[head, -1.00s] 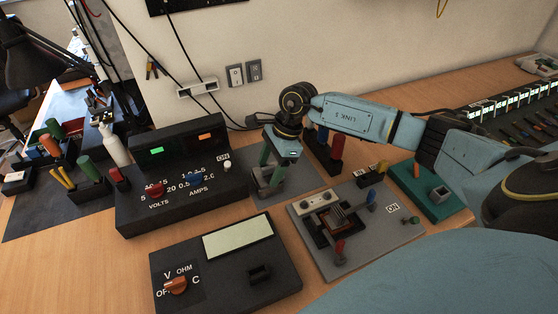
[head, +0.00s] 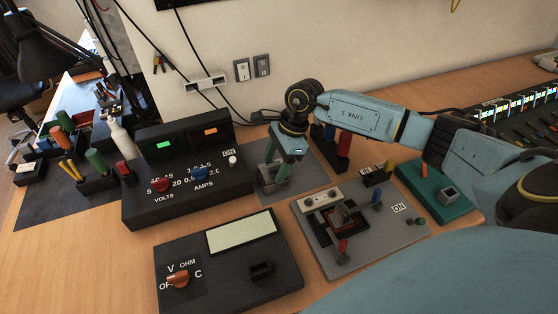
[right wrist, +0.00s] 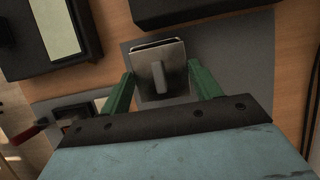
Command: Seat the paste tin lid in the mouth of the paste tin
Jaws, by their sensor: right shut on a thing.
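My right gripper (head: 270,180) points down over the grey mat, behind the switch board. In the right wrist view its green fingers (right wrist: 160,72) stand on either side of a square grey metal piece with a raised bar, which looks like the paste tin lid (right wrist: 147,82), and are shut on it. A thin pale rim with a dark slit at its far edge looks like the mouth of the paste tin (right wrist: 158,43). The lid covers most of the tin, so I cannot tell whether it is seated or just above. My left gripper is not in view.
The black power supply (head: 180,185) stands close left of the gripper. A black meter box (head: 225,265) and a grey switch board (head: 385,240) are in front. Red and blue blocks (head: 343,150) stand behind, to the right. A teal block (head: 440,190) is further right.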

